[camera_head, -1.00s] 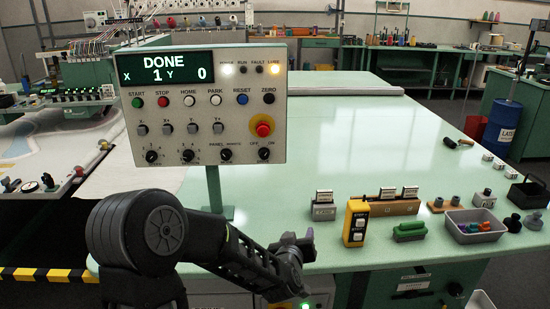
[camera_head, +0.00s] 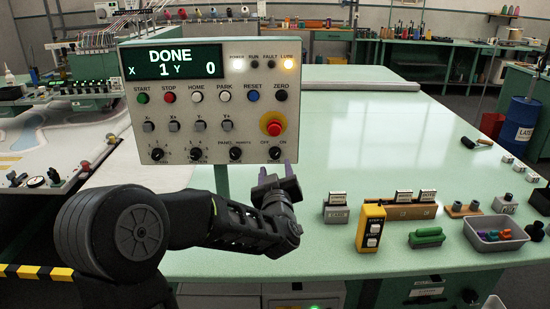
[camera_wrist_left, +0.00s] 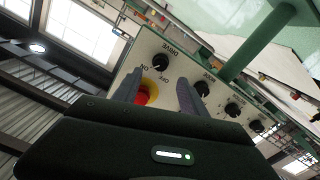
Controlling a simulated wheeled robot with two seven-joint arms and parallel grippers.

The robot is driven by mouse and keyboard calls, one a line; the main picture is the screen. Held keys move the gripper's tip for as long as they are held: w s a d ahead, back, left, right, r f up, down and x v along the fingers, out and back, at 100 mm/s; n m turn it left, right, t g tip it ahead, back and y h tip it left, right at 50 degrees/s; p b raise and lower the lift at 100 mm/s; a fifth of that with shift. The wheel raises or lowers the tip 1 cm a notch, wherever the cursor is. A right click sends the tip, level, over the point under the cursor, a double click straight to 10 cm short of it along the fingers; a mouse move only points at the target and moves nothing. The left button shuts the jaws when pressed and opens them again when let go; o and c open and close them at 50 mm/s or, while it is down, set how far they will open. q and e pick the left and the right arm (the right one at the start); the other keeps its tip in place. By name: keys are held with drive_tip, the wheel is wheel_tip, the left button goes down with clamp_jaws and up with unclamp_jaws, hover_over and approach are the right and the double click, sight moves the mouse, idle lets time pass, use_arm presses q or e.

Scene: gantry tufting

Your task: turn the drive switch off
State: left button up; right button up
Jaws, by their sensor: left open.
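The control panel (camera_head: 205,110) stands on a green post, its display reading DONE, X 1, Y 0. The drive switch (camera_head: 275,153) is the black knob at its lower right, below OFF and ON labels and the red emergency stop (camera_head: 274,126). In the left wrist view the drive switch (camera_wrist_left: 160,63) lies just beyond the fingertips; which way it points is too small to tell. My left gripper (camera_head: 278,174) is open and empty just below the drive switch, apart from it. In the left wrist view its fingers (camera_wrist_left: 157,90) stand apart with the emergency stop between them. My right gripper is out of view.
The panel's other knobs, such as the PANEL/REMOTE knob (camera_head: 235,154), sit left of the drive switch. A yellow pendant (camera_head: 371,228), a green-handled block (camera_head: 427,237) and a grey tray (camera_head: 468,234) stand on the green table (camera_head: 400,150). The table's middle is clear.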

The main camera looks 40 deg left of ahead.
sight(275, 155)
use_arm(q)
drive_tip(key=p+x, duration=0.1)
drive_tip(key=x, duration=0.6)
drive_tip(key=shift+c, duration=0.2)
clamp_jaws()
